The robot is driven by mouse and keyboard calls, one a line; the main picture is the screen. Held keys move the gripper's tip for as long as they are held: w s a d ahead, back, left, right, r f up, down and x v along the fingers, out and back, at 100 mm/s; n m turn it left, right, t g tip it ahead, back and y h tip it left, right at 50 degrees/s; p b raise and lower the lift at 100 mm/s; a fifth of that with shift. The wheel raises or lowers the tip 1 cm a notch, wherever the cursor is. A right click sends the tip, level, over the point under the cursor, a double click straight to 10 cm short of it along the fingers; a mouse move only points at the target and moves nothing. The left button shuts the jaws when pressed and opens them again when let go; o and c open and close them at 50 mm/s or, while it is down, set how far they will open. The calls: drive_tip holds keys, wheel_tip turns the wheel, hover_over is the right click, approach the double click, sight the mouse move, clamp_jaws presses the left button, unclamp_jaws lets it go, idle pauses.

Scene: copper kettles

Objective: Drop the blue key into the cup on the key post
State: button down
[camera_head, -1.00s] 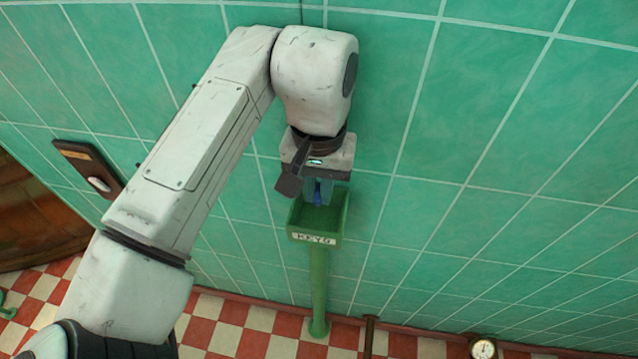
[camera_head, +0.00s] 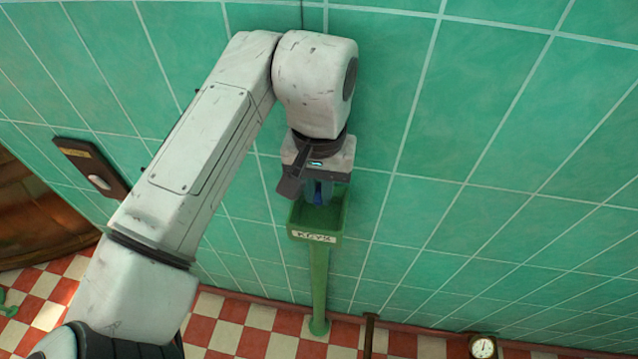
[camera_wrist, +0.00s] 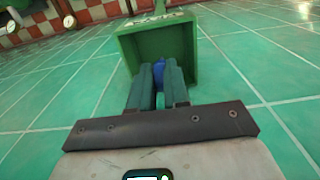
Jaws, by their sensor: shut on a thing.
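The blue key (camera_head: 318,197) is between the fingers of my gripper (camera_head: 319,193), and only a small blue part of it shows. The green square cup (camera_head: 317,235), marked KEYS, stands on the green key post (camera_head: 319,285) against the tiled wall. My gripper points down over the cup's open top. In the wrist view the gripper fingers (camera_wrist: 158,85) and the blue key (camera_wrist: 157,70) appear against the inside of the green cup (camera_wrist: 184,33). I cannot tell how deep the key tip reaches.
Green tiled wall (camera_head: 480,130) stands close behind the cup. A dark wall plate (camera_head: 88,168) is at the left, by a brown wooden thing (camera_head: 35,225). A round gauge (camera_head: 483,347) and a brown pipe (camera_head: 369,335) are low at the right. The red and cream checked floor (camera_head: 245,330) lies below.

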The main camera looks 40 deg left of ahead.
drive_tip(key=shift+f, duration=1.15)
idle(0.6)
drive_tip(key=c, duration=1)
unclamp_jaws()
drive_tip(key=shift+r, duration=0.1)
wheel_tip(320, 180, up, 11)
drive_tip(key=shift+f+b, duration=0.2)
drive_tip(key=shift+b, duration=0.3)
